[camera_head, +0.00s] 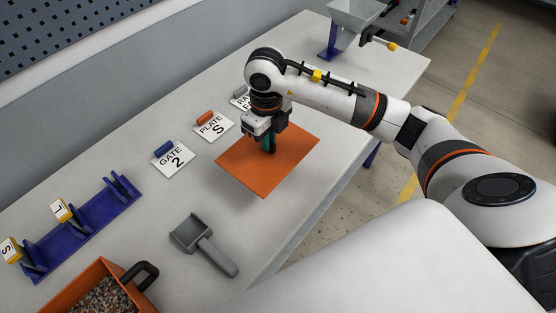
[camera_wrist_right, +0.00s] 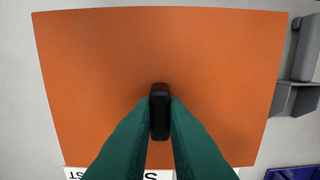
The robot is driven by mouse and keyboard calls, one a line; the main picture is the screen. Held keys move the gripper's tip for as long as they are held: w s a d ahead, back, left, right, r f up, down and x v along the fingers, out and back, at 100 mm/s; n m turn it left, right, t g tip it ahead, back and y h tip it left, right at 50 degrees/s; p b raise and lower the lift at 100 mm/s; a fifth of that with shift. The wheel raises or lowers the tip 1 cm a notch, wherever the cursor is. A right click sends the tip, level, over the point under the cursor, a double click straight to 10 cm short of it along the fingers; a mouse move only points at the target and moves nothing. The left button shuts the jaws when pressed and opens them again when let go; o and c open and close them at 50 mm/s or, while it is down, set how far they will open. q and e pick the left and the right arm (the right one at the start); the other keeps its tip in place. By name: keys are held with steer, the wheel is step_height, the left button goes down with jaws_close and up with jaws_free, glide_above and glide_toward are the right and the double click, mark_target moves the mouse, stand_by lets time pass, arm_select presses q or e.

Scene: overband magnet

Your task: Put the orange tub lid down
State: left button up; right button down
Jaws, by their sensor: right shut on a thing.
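The orange tub lid (camera_head: 256,174) is a flat square sheet at the middle of the table. In the right wrist view the lid (camera_wrist_right: 90,70) fills most of the picture, with a dark upright handle (camera_wrist_right: 160,111) at its centre. My right gripper (camera_head: 269,146) is shut on this handle, its teal fingers (camera_wrist_right: 160,140) on both sides of it. The lid looks level; I cannot tell whether it touches the table or hangs just above it. My left gripper is not in view.
A grey scoop (camera_head: 202,244) lies in front of the lid. A blue rack (camera_head: 82,231) and an orange tub of gravel (camera_head: 103,294) stand at the left. The table's front edge is close.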

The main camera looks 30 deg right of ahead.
mark_target(269, 153)
step_height(269, 153, down, 6)
steer(key=shift+r+p, duration=0.1)
steer(key=shift+p, duration=0.45)
steer(key=shift+f+p, duration=0.3)
steer(key=shift+f, duration=1.75)
steer(key=shift+f, duration=0.15)
steer(key=c, duration=1.5)
jaws_free()
steer(key=shift+d, duration=0.1)
steer(key=shift+o, duration=0.2)
